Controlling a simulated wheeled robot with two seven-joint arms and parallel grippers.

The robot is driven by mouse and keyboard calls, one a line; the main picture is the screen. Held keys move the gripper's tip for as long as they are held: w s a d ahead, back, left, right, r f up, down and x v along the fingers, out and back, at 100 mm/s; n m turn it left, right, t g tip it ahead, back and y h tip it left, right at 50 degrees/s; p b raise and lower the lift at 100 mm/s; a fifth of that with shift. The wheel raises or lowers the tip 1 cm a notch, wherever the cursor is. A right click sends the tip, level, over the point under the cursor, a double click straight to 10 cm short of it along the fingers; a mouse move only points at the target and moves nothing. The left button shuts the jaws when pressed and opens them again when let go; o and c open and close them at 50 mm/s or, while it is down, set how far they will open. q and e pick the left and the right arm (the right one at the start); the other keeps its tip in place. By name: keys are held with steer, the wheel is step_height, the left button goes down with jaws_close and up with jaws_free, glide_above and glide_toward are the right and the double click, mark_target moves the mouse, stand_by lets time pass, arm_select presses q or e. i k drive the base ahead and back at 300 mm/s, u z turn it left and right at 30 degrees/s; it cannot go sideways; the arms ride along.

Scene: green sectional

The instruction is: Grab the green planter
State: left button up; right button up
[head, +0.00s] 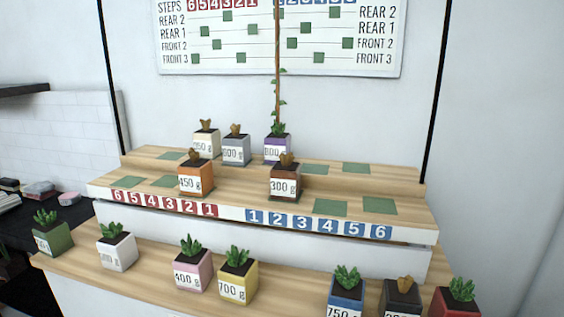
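The green planter (53,238) is a small square pot with a green succulent. It sits at the far left end of the wooden front shelf (75,264) in the head view. A label is partly visible on its face, but I cannot read it fully. The white planter stands to its right with a gap between them. Neither of my grippers shows in this view.
On the front shelf stand white (117,247), pink (192,265), yellow (238,275), blue (345,293), black (400,299) and red (455,303) planters. Orange (196,178) and brown (285,182) planters sit on the step above. A dark counter (70,213) lies behind, at left.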

mark_target(53, 237)
steer(key=u, duration=2.5)
steer(key=i, duration=2.95)
steer(key=z, duration=0.35)
